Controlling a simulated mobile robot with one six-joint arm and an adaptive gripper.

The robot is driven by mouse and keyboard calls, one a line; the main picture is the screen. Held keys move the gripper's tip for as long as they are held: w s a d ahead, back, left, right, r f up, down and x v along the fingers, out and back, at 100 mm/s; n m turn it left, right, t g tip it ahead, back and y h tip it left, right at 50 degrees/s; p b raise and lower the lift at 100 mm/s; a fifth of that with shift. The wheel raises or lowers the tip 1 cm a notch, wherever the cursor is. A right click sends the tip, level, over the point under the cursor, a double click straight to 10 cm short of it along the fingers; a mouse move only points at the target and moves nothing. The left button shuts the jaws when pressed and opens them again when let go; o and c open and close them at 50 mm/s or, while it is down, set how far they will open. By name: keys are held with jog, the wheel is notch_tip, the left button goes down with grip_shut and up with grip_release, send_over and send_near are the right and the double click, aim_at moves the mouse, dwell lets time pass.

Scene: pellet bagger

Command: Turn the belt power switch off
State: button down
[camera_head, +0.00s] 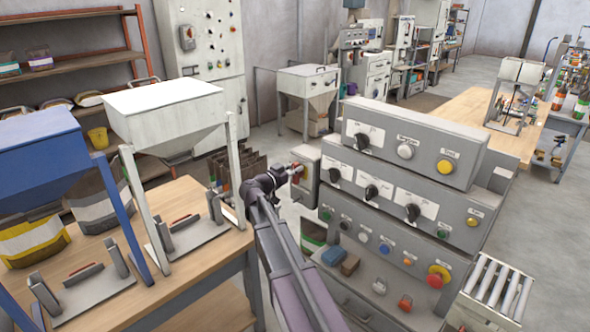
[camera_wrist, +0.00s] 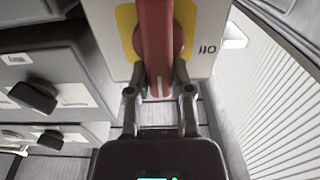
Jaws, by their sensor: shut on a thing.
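The switch is a pale box (camera_head: 308,160) on the left side of the grey control console. In the wrist view the switch box (camera_wrist: 205,22) has a yellow plate (camera_wrist: 127,22) and a red handle (camera_wrist: 157,40). The handle lies along the picture's vertical, its end toward my gripper. My gripper (camera_wrist: 159,86) is shut on the red handle, one finger on each side. In the head view my gripper (camera_head: 291,174) meets the box's left face, and the handle is mostly hidden.
The grey console (camera_head: 400,180) with knobs and buttons stands right beside the switch. A wooden bench (camera_head: 190,200) with a white hopper (camera_head: 165,105) and a blue hopper (camera_head: 45,150) is at left. Open floor (camera_head: 275,140) lies behind the switch.

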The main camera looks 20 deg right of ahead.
jog(key=shift+s+d+f+n, duration=0.1)
jog(key=shift+f+n, duration=0.1)
jog(key=shift+n, duration=0.1)
jog(key=n, duration=0.3)
jog(key=shift+w+f, duration=0.1)
jog(key=shift+w, duration=0.2)
jog(key=n, duration=0.5)
jog(key=shift+w+a+f+b, duration=0.2)
jog(key=shift+w+f+b, duration=0.1)
jog(key=shift+b, duration=0.1)
jog(key=n, duration=0.3)
jog(key=f+n+b, duration=0.1)
jog(key=n, duration=0.5)
jog(key=shift+w+a+f, duration=0.1)
jog(key=shift+w+f, duration=0.1)
jog(key=shift+w, duration=0.1)
